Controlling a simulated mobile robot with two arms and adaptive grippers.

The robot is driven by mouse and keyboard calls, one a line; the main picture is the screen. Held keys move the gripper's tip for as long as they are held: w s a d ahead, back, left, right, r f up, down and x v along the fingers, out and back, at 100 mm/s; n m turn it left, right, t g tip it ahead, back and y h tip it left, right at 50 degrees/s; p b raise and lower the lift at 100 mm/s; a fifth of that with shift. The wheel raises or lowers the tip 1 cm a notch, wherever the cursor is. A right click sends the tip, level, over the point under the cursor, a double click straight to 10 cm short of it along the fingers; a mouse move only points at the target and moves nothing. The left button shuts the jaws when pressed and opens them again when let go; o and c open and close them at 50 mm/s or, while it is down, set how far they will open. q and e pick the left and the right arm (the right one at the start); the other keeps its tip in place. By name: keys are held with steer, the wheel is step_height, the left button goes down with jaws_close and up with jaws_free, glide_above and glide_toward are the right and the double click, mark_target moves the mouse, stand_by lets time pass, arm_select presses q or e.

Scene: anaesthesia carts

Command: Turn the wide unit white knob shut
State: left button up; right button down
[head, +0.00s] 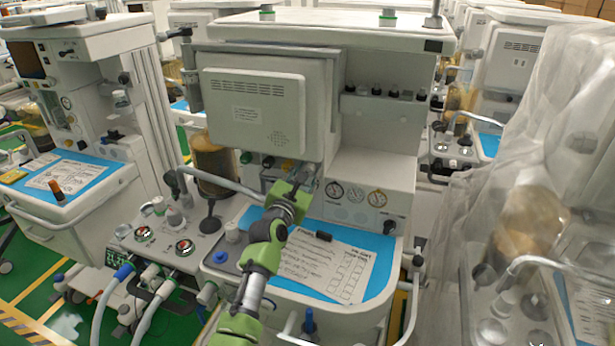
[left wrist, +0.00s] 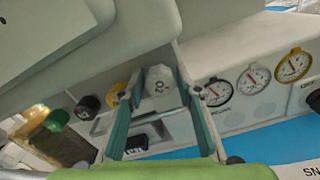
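The wide unit (head: 385,120) stands in the middle of the head view, with a grey-white monitor on its front. In the left wrist view a white knob (left wrist: 160,80) with dark marks on its face sits under the monitor's lower edge. My left gripper (head: 306,177) reaches up to the panel just below the monitor. In the left wrist view its two teal fingers (left wrist: 158,92) are apart, one on each side of the white knob. I cannot tell whether they touch it. In the head view the gripper and monitor hide the knob. My right gripper is out of view.
Black and yellow knobs (left wrist: 88,106) sit left of the white knob. Round gauges (head: 355,193) are to its right. A blue worktop (head: 378,262) with a printed sheet lies below. Another cart (head: 60,190) stands left, and a plastic-covered unit (head: 545,160) stands right.

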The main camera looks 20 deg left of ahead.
arm_select(q)
steer(key=shift+c, duration=0.4)
steer(key=c, duration=0.8)
steer(key=shift+o, duration=0.2)
